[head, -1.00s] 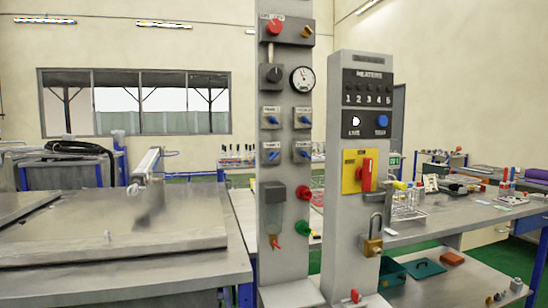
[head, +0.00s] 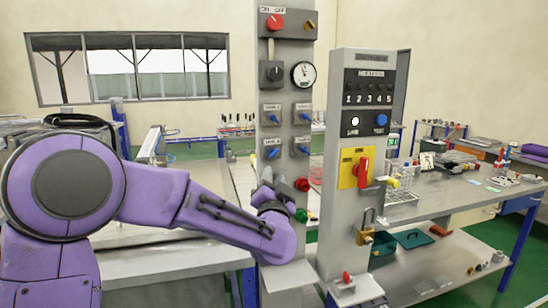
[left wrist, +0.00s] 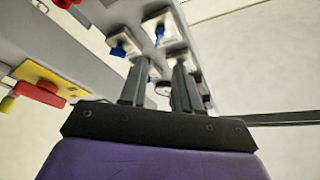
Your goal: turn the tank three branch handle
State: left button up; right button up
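Four blue branch handles sit on white-labelled valve boxes on the grey column: upper left (head: 271,118), upper right (head: 303,118), lower left (head: 272,153) and lower right (head: 303,149). Their labels are too small for me to read surely, so I cannot tell which is tank three. My left gripper (head: 273,178) is in front of the column, just below the lower-left handle. In the left wrist view its two dark fingers (left wrist: 159,88) stand apart, and blue handles (left wrist: 122,48) show beyond them. No handle is visibly gripped. My right gripper is out of view.
A gauge (head: 303,75) and a red knob (head: 274,22) are higher on the column. To its right, the heater post (head: 340,205) carries a yellow plate with a red switch (head: 363,172) and a padlock (head: 365,237). A workbench (head: 455,195) extends right.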

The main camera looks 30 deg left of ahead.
aim_at(274, 155)
pick_arm(q)
jog(key=shift+m, duration=0.7)
jog(key=p+x, duration=0.4)
jog(key=x, duration=0.6)
jog(key=shift+w+a+f, duration=0.1)
jog(key=shift+w+a, duration=0.05)
jog(key=shift+w, duration=0.15)
grip_shut()
